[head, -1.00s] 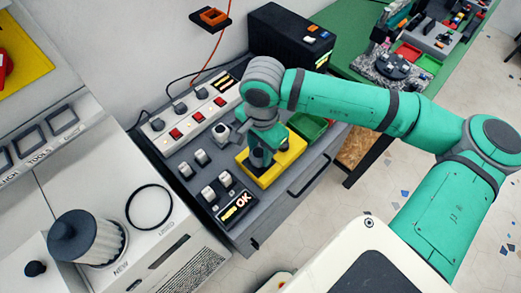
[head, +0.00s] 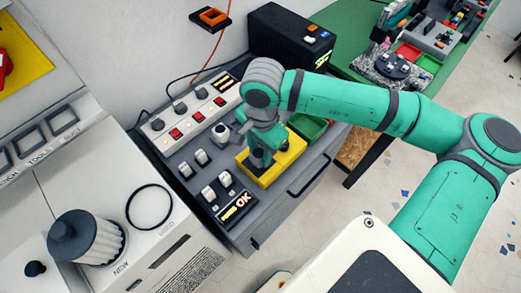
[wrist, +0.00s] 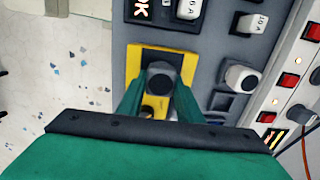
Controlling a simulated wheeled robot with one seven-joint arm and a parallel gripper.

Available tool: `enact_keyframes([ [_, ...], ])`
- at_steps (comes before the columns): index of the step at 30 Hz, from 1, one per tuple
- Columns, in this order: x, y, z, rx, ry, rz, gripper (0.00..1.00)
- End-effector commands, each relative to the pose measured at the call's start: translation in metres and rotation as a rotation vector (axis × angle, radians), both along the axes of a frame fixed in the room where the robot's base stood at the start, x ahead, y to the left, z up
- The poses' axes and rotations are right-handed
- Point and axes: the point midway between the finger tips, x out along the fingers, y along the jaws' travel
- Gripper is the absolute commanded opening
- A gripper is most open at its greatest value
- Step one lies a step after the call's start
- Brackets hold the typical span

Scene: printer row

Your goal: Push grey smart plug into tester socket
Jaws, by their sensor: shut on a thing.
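The grey smart plug (wrist: 160,78) is a dark rounded body between my gripper's green fingers in the wrist view. My gripper (wrist: 158,95) is shut on it. The yellow tester block (wrist: 178,53) lies directly below the plug. In the head view my gripper (head: 262,150) points down over the yellow tester (head: 269,176), with the dark plug (head: 261,159) at its tips. The socket is hidden under the plug, so I cannot tell how deep the plug sits. A display (head: 236,206) beside the tester reads OK.
White plugs or switches (head: 209,194) stand left of the tester. A power strip with red switches (head: 175,133) runs behind them. A pale round knob-like part (head: 221,132) stands close left of my gripper. A green tray (head: 308,126) and a black box (head: 290,40) lie beyond.

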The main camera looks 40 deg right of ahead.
Motion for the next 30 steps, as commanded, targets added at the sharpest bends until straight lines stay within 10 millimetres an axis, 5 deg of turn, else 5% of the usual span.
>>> enact_keyframes([
  [16,0.0007,0.0008,-0.0093,0.000,0.000,0.002,0.00],
  [17,0.0008,0.0008,-0.0090,0.000,-0.001,0.002,0.39],
  [19,0.0008,0.0009,-0.0090,0.000,0.000,0.003,0.54],
  [30,0.0008,0.0000,-0.0048,-0.001,-0.001,0.001,0.54],
])
